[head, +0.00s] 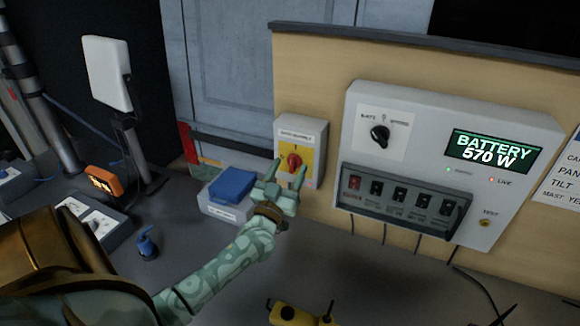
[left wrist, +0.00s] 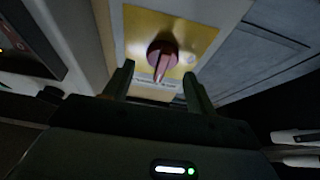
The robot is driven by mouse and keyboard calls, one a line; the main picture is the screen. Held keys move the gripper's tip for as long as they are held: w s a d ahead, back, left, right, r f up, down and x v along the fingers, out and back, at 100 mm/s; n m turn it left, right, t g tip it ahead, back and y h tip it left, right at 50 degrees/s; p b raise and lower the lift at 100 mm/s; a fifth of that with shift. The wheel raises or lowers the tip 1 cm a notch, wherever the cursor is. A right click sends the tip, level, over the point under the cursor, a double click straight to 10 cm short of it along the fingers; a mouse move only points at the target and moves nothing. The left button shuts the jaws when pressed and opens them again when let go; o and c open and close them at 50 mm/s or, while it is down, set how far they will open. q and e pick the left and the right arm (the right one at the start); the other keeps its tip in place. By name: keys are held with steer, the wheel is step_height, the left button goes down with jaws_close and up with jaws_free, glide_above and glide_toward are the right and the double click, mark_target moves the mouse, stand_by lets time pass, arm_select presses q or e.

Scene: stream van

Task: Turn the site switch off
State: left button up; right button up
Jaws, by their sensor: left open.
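The site switch is a grey-white box (head: 312,130) with a yellow plate and a red rotary knob (head: 294,161), fixed on the tan panel. My left gripper (head: 286,174) is open in front of the lower part of the switch, its fingers pointing up toward the knob. In the left wrist view the red knob (left wrist: 162,56) sits on its yellow plate beyond and between the two open fingertips (left wrist: 157,80), apart from them. Nothing is between the fingers. The knob's lettering is too small to read. My right gripper is out of view.
A white control panel (head: 400,100) with a dial, several rocker switches and a screen reading "BATTERY 570 W" is right of the switch. A blue-lidded box (head: 231,187) stands just left of my gripper. An orange device (head: 103,181) and a yellow object (head: 292,313) are on the dark worktop.

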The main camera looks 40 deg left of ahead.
arm_select(q)
steer(key=shift+x, duration=0.8)
steer(key=c, duration=0.9)
steer(key=shift+c, duration=0.4)
